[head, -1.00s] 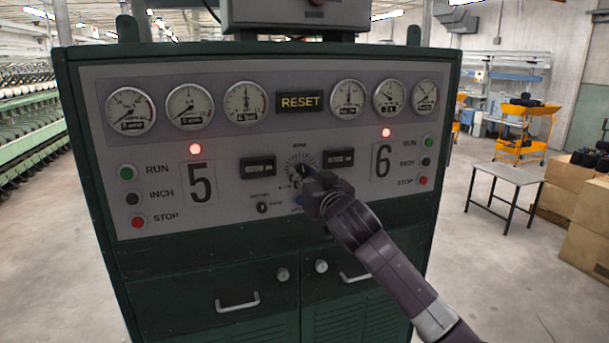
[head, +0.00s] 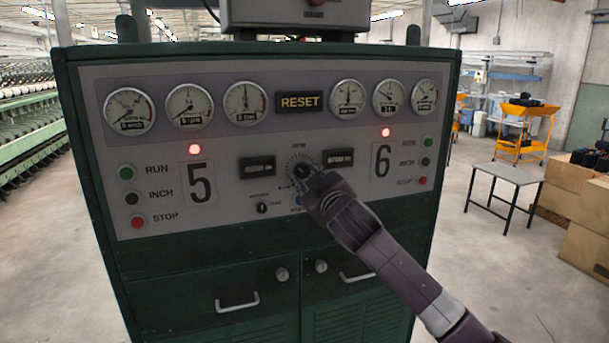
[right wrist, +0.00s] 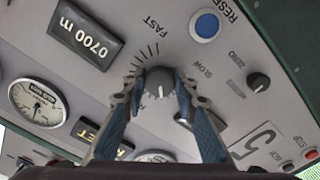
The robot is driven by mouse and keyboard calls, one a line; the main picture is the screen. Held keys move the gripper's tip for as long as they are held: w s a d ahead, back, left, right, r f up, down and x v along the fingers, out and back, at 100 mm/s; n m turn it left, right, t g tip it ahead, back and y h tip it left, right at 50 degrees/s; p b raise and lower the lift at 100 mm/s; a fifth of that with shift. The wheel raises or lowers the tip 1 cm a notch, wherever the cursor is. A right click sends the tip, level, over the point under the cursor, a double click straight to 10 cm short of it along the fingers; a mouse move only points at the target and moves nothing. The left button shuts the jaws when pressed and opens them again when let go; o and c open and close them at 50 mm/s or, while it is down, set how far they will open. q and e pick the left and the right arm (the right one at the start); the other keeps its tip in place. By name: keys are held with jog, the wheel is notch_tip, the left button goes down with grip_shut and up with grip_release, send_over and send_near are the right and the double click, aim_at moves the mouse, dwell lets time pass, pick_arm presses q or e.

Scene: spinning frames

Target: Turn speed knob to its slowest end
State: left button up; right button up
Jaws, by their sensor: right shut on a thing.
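The speed knob (right wrist: 160,82) is a dark round knob with a white pointer line. It sits on the grey panel, inside a ring of tick marks, with FAST and SLOW printed around it. In the right wrist view its pointer line points toward the bottom of the picture, away from the FAST lettering. In the head view the knob (head: 302,170) is partly hidden by my right gripper (head: 314,180). My right gripper (right wrist: 161,88) is shut on the knob, one finger on each side. My left gripper is not in view.
A blue RESET button (right wrist: 206,25) and a small black selector knob (right wrist: 258,82) are close to the speed knob. Black counters (head: 258,168) and round gauges (head: 245,102) surround it on the green cabinet (head: 200,262). A low table (head: 510,174) stands at right.

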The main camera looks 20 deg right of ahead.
jog(key=n, duration=0.4)
jog(key=shift+n, duration=0.3)
jog(key=n, duration=0.4)
jog(key=shift+r+n, duration=0.1)
jog(key=shift+n, duration=0.2)
jog(key=n, duration=0.5)
jog(key=shift+n, duration=1.8)
jog(key=o, duration=1.2)
